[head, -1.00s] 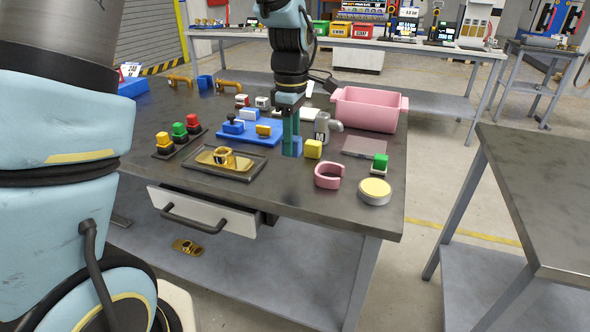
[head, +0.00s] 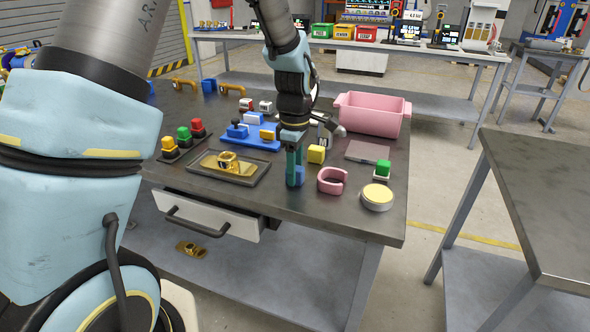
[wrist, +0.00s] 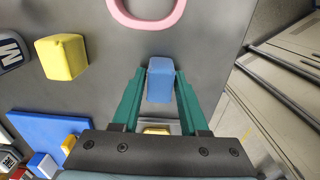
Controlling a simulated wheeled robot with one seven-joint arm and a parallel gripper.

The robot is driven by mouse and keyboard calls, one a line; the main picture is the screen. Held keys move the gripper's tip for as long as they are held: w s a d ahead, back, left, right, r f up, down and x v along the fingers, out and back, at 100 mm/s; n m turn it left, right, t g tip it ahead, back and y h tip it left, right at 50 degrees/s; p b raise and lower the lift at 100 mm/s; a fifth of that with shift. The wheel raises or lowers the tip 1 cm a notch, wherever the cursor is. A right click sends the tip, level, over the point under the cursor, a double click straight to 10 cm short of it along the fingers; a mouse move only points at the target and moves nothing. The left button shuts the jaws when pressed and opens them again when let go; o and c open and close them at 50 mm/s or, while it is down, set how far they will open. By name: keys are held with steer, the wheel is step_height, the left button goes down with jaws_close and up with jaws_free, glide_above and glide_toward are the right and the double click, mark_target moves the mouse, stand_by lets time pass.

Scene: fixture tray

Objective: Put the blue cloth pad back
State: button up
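A blue block-shaped piece, which I take as the blue cloth pad (wrist: 160,80), sits between the two green fingertips of my gripper (wrist: 160,85) in the wrist view. In the head view, the blue pad (head: 299,176) shows low between the fingers of my gripper (head: 295,172), near the table's front edge and right of the dark tray (head: 246,182). Whether it touches the table I cannot tell.
A yellow cube (head: 316,154), a pink open ring (head: 332,181) and a round yellow-topped tin (head: 377,197) stand to the right. A blue board (head: 262,146) with blocks lies behind left. A pink bin (head: 372,113) stands behind. The table's front edge is close.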

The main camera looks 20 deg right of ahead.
steer(key=o, duration=0.3)
step_height(320, 180, up, 12)
steer(key=shift+r+b, duration=0.15)
steer(key=shift+b, duration=0.7)
steer(key=w+a+f+m, duration=0.25)
steer(key=a+m, duration=0.25)
steer(key=a, duration=1.1)
steer(key=s+a+f+m, duration=0.1)
steer(key=s+a+m, duration=0.1)
steer(key=a, duration=0.2)
steer(key=s+a+f+m+t, duration=0.1)
steer(key=s+a+f, duration=0.1)
steer(key=a, duration=0.3)
steer(key=s+a+f+m, duration=0.1)
steer(key=s+a+m, duration=0.1)
steer(key=a, duration=0.3)
steer(key=shift+s+a+f+m+t, duration=0.1)
steer(key=shift+s+f+m+t, duration=0.05)
steer(key=shift+s+m+t, duration=0.15)
steer(key=shift+w, duration=0.1)
